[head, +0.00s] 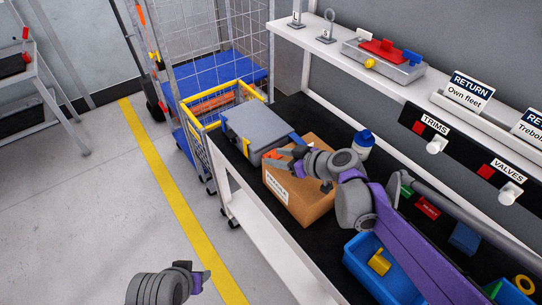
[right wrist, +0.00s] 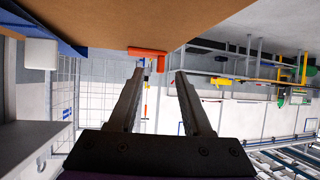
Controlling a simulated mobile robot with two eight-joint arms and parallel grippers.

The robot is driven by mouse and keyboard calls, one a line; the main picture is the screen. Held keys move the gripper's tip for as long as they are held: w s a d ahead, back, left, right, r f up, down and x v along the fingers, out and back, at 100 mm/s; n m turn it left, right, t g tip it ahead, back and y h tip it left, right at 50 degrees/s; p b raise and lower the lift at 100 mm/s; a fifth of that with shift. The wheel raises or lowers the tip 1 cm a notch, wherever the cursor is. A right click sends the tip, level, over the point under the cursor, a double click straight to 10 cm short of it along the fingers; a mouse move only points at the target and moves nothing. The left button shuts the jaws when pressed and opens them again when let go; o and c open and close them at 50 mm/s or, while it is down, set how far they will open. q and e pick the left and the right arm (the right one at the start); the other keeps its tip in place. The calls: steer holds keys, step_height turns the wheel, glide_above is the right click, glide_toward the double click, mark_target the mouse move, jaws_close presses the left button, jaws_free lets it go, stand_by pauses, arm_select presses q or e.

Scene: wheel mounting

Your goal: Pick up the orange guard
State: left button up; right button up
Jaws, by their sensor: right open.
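The orange guard (right wrist: 147,52) shows in the right wrist view as a small angled orange piece at the edge of the cardboard box (right wrist: 190,22), just beyond my fingertips. In the head view, a bit of orange (head: 272,156) shows at the box's upper left edge, partly hidden by my fingers. My right gripper (head: 279,157) is open above that edge of the cardboard box (head: 308,207). In the right wrist view its two fingers (right wrist: 160,76) are apart with nothing between them. My left gripper (head: 198,279) is low at the bottom of the head view, over the floor; its fingers are unclear.
A grey case (head: 252,128) stands beside the box on the black bench top. A yellow-rimmed wire cart (head: 205,105) stands beyond. A blue bin (head: 358,262) is at the front right.

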steer(key=shift+x, duration=1)
jaws_close()
